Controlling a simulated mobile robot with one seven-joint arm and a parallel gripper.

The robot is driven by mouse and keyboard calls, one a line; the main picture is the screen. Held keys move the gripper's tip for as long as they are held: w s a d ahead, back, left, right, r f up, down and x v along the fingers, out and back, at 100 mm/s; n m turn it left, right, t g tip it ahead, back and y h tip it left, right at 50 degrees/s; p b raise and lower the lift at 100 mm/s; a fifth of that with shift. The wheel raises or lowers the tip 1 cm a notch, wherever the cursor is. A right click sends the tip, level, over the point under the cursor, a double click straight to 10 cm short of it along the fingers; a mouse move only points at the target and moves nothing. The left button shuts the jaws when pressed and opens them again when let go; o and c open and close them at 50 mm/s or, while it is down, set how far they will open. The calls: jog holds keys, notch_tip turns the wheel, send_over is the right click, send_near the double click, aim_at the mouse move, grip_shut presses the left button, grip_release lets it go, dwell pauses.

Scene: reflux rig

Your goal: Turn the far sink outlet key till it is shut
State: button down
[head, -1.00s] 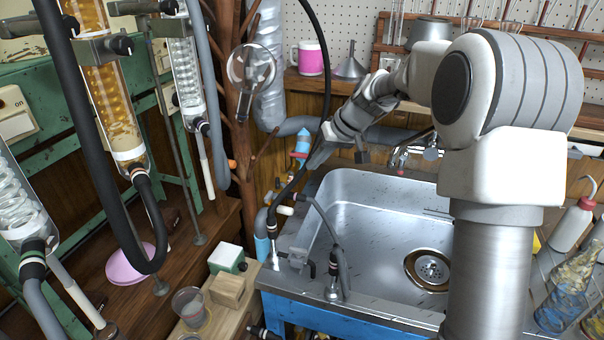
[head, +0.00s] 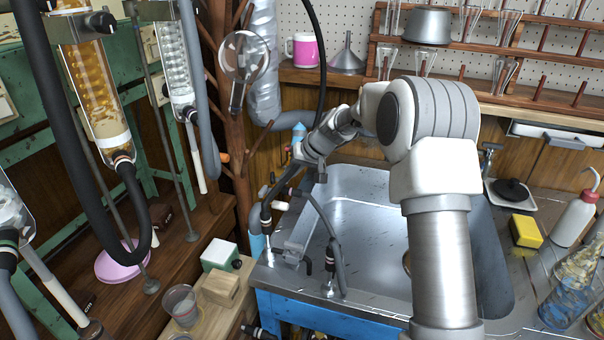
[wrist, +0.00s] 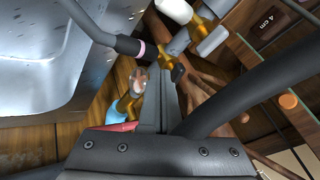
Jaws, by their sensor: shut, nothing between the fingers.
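The valve fittings stand at the left rim of the steel sink (head: 372,200). A pale key handle (head: 280,205) shows there in the head view. The wrist view shows brass fittings (wrist: 180,44) with pale, rounded handle ends (wrist: 212,41); I cannot tell for sure which one is the far outlet key, or how far it is turned. My gripper (wrist: 163,78) is shut and empty, its fingertips just short of the brass fittings; whether they touch is unclear. In the head view my wrist is above the sink's back left corner, and the fingertips are hard to make out.
A black hose (wrist: 255,88) runs close along the right of my fingers. A grey hose (wrist: 105,30) with a pink ring meets the fittings. Glass condensers (head: 95,90) hang at the left. A yellow sponge (head: 526,231) and a wash bottle (head: 574,215) stand right of the sink.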

jog(key=shift+a, duration=0.6)
jog(key=shift+a, duration=0.1)
